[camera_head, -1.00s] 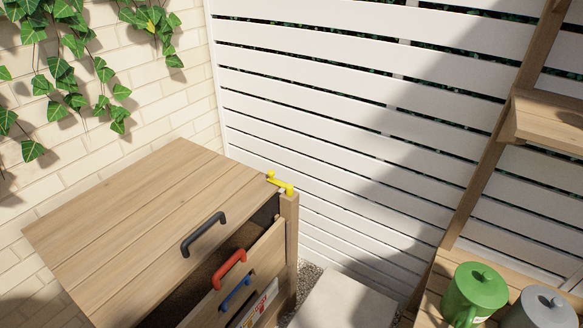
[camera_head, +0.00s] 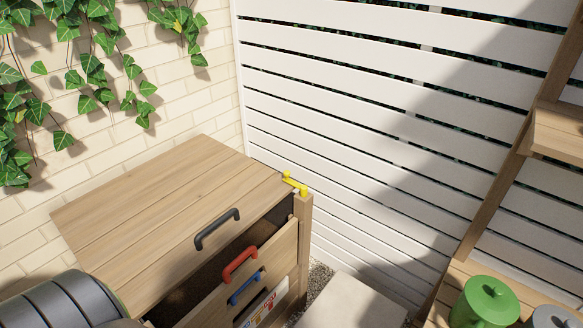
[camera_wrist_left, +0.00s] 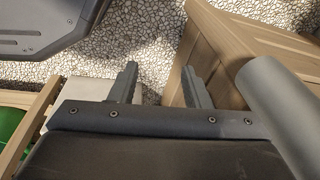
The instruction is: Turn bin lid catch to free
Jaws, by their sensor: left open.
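The wooden bin (camera_head: 160,205) stands against the brick wall in the head view, its plank lid carrying a black handle (camera_head: 217,229). The yellow lid catch (camera_head: 295,184) sits on top of the post at the bin's right corner, its arm reaching back over the lid's edge. My left gripper (camera_wrist_left: 158,82) shows in the left wrist view, open and empty above gravel, beside a wooden side that is likely the bin's. Its fingers are not in the head view, where part of my left arm (camera_head: 60,300) shows at lower left. My right gripper is not in view.
The bin's front panel with a red handle (camera_head: 240,265) and a blue handle (camera_head: 247,288) leans outward, leaving a dark gap below the lid. A slatted white fence (camera_head: 370,120) stands behind. A green lidded can (camera_head: 485,303) stands on a wooden shelf at right.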

